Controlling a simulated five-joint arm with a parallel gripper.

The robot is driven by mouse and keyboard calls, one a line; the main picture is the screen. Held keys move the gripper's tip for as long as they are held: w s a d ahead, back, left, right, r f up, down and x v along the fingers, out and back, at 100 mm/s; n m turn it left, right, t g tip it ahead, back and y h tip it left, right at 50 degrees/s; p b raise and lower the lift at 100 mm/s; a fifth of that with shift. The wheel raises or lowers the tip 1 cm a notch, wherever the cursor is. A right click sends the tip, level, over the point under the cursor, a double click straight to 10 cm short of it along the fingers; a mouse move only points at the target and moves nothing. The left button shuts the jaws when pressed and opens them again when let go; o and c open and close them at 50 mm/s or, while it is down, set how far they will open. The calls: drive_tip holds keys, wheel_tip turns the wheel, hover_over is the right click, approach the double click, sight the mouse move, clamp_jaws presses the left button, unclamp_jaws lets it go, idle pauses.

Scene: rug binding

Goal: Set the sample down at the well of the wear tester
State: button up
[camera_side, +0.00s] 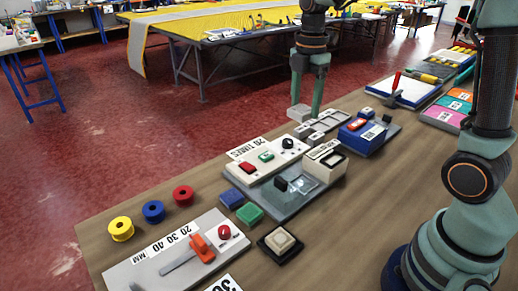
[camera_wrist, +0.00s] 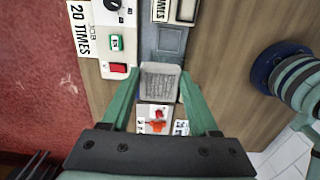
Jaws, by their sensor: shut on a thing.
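My gripper (camera_side: 308,112) is shut on a pale grey sample (camera_side: 297,112), held between its fingertips above the far side of the bench. In the wrist view the sample (camera_wrist: 160,82) shows a speckled grey face between the two green fingers. The wear tester (camera_side: 285,202) is a grey base with a dark block, a pale square recess (camera_side: 302,185) that looks like its well, and a cream housing (camera_side: 325,161). It stands nearer the side camera than my gripper, and the sample is apart from it. In the wrist view a grey plate (camera_wrist: 171,40) lies just beyond the sample.
A cream panel (camera_side: 266,160) marked 20 TIMES, with buttons and a knob, stands beside the tester. Blue (camera_side: 231,197) and green (camera_side: 249,213) blocks lie in front. A compartment tray (camera_side: 330,121) and a blue device (camera_side: 362,138) are close to my gripper.

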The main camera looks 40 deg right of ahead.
drive_tip(key=shift+s+d+f, duration=0.1)
drive_tip(key=shift+s+d, duration=0.2)
drive_tip(key=shift+s, duration=0.2)
drive_tip(key=shift+s+d+f, duration=0.1)
drive_tip(key=shift+s+d, duration=0.15)
drive_tip(key=shift+s, duration=0.25)
drive_tip(key=shift+s+f, duration=0.2)
drive_tip(key=shift+f, duration=0.05)
wheel_tip(320, 180, down, 20)
drive_tip(key=shift+r, duration=0.2)
drive_tip(key=shift+f, duration=0.15)
drive_tip(key=o, duration=1.3)
drive_tip(key=shift+o, duration=0.2)
